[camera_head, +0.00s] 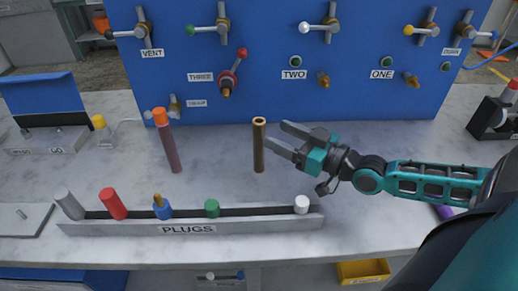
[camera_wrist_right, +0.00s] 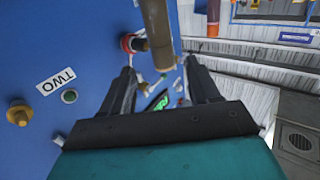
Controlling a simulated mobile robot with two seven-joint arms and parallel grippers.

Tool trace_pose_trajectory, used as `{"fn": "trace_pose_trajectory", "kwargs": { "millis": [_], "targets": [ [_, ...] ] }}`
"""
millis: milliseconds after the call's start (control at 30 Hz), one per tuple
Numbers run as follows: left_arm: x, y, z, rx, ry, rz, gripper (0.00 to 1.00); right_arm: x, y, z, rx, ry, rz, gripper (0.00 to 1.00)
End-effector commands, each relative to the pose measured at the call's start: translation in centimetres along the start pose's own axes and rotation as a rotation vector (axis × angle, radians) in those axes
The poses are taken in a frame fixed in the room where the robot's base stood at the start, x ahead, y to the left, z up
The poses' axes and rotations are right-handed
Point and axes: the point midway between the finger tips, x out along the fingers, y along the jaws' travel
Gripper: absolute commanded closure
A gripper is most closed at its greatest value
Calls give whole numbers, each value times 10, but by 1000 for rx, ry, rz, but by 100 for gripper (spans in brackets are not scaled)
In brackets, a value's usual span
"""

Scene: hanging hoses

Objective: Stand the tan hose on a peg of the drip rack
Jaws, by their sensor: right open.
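The tan hose (camera_head: 259,148) is a short, brown-tan upright tube with an open, paler top end, in the middle of the head view. I cannot tell whether its lower end touches the counter. My right gripper (camera_head: 276,137) is open and empty just right of the hose, with its fingers pointing at it. In the right wrist view the hose (camera_wrist_right: 158,40) shows ahead, between the lines of the two fingers (camera_wrist_right: 160,66). I cannot make out a drip rack with pegs. My left gripper is not in view.
A mauve tube with an orange top (camera_head: 170,145) is upright to the left. A rack labelled PLUGS (camera_head: 280,222) holds several coloured plugs along the front. A blue panel (camera_head: 270,75) with valves and nozzles stands behind. The counter between rack and panel is mostly clear.

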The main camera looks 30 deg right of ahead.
Motion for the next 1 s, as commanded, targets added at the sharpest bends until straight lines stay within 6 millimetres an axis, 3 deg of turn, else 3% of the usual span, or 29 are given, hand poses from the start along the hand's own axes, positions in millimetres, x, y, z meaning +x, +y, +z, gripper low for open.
{"fn": "trace_pose_trajectory", "kwargs": {
  "millis": [367, 800, 1000],
  "targets": [
    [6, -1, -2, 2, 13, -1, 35, 17, 0, 2, 1, 1, 0, 39],
    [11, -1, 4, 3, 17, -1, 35, 58, -3, 10, 1, 2, 0, 39],
    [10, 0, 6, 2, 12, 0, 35, 65, -4, 10, 1, -1, -2, 39]
  ]
}}
